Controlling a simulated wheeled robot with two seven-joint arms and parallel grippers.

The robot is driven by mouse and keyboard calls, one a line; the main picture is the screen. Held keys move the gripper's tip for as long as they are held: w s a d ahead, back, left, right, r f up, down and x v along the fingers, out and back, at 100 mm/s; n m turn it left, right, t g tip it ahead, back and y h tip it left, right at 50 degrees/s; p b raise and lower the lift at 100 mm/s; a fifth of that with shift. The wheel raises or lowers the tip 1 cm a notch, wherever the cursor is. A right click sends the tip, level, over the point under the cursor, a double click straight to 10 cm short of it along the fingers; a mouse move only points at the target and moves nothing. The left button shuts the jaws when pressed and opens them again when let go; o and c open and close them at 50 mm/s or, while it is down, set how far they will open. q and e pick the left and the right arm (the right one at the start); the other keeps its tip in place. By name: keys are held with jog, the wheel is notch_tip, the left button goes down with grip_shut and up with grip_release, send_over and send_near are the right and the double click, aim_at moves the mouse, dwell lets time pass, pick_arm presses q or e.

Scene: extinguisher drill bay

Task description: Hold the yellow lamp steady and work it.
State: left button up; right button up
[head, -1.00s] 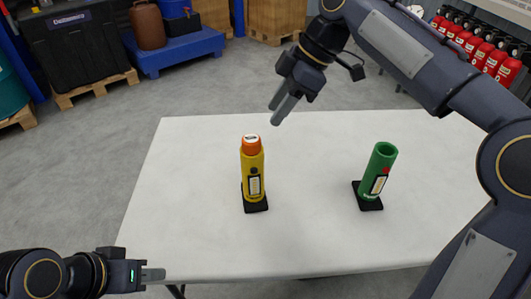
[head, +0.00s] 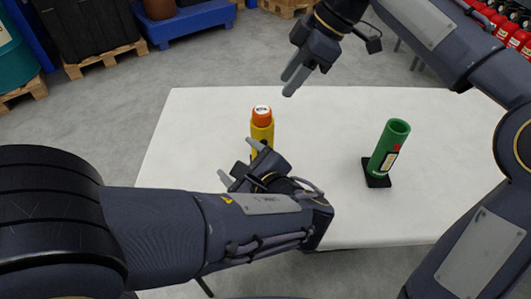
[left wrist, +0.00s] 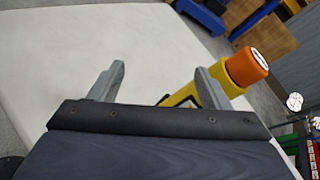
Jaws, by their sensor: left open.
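The yellow lamp (head: 262,134) has an orange cap and stands upright on the white table; its lower part is hidden behind my left gripper. My left gripper (head: 238,162) is open and empty, just in front of the lamp and slightly to its left. In the left wrist view, the lamp (left wrist: 227,82) lies behind the right-hand finger, with some yellow showing between the fingers of the gripper (left wrist: 160,72); I cannot tell whether they touch. My right gripper (head: 288,83) hangs above the table's far part, with nothing visible in it; its finger gap is unclear.
A green tube (head: 387,150) with an open top stands on a black base on the right of the white table (head: 330,120). The table between it and the lamp is clear. Pallets, bins and red extinguishers (head: 510,35) are beyond the table.

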aim_at(256, 137)
pick_arm(q)
jog(key=d+m+t+h, duration=0.1)
jog(key=m, duration=0.1)
jog(key=w+d+m+t+h, duration=0.1)
jog(key=m+t, duration=0.1)
jog(key=m, duration=0.1)
jog(key=w+d+m+t+h, duration=0.1)
jog(key=d+m+t, duration=0.1)
jog(key=shift+w+d+m, duration=0.1)
jog(key=shift+w+m, duration=0.15)
jog(key=shift+m, duration=0.15)
jog(key=shift+w+f+m+t+h, duration=0.2)
jog(key=shift+w+m+h, duration=0.35)
jog(key=shift+w, duration=0.85)
jog(key=shift+w+f+m+t+h, duration=0.15)
jog(key=shift+w+f+m+h, duration=0.3)
jog(key=shift+w, duration=0.9)
jog(key=shift+w+f+m+t+h, duration=0.15)
jog(key=shift+w+m+h, duration=0.4)
jog(key=shift+w, duration=0.85)
jog(key=c, duration=1.4)
pick_arm(e)
jog(key=shift+o, duration=0.4)
